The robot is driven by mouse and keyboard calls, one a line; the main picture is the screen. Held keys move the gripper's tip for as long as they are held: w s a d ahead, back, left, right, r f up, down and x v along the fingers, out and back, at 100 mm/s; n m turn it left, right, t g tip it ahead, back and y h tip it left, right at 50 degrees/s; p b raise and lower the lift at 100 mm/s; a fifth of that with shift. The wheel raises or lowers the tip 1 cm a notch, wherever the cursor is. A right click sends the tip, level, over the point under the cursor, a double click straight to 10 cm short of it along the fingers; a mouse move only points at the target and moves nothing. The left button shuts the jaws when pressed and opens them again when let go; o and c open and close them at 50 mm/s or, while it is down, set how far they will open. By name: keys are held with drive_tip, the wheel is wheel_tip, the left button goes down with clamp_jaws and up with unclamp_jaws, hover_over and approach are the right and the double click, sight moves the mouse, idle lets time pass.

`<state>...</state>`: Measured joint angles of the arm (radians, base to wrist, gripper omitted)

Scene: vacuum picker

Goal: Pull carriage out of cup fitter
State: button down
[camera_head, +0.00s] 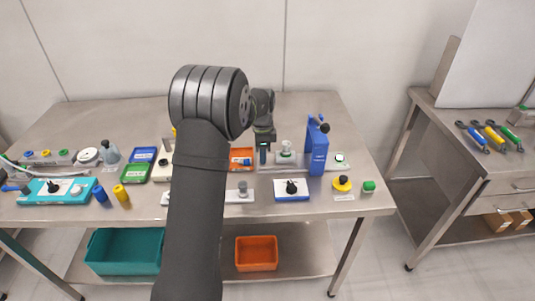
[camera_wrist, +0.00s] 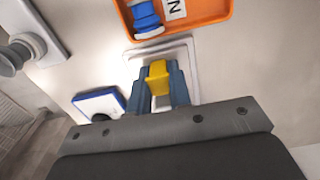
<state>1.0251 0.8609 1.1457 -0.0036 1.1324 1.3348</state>
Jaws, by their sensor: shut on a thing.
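My gripper (camera_head: 263,158) is low over the middle of the table, just right of the orange tray. In the wrist view my gripper (camera_wrist: 158,88) has its two blue-grey fingers shut on a small yellow piece (camera_wrist: 158,70). A pale square frame (camera_wrist: 185,50) lies under the fingertips; I cannot tell whether the piece touches it. An upright blue stand (camera_head: 317,150) with a lever on top, possibly the cup fitter, stands to the gripper's right. A grey and green part (camera_head: 286,151) sits beside it on the left, possibly the carriage. The fingers are not on it.
The orange tray (camera_head: 236,150) holds a blue spool (camera_wrist: 145,15). A blue-edged box with a black knob (camera_head: 292,188) and a grey knob (camera_head: 243,187) stand in front. A yellow knob (camera_head: 342,183) and a green block (camera_head: 369,186) are at the front right. The left side is crowded.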

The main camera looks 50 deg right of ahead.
drive_tip(key=shift+w+a, duration=0.2)
drive_tip(key=shift+w, duration=0.05)
drive_tip(key=c, duration=1.3)
unclamp_jaws()
drive_tip(key=shift+s, duration=0.1)
wheel_tip(320, 180, up, 18)
drive_tip(key=shift+f, duration=0.25)
wheel_tip(320, 180, down, 18)
drive_tip(key=shift+s+d+r, duration=0.1)
drive_tip(key=shift+d+r, duration=0.05)
drive_tip(key=shift+r, duration=0.1)
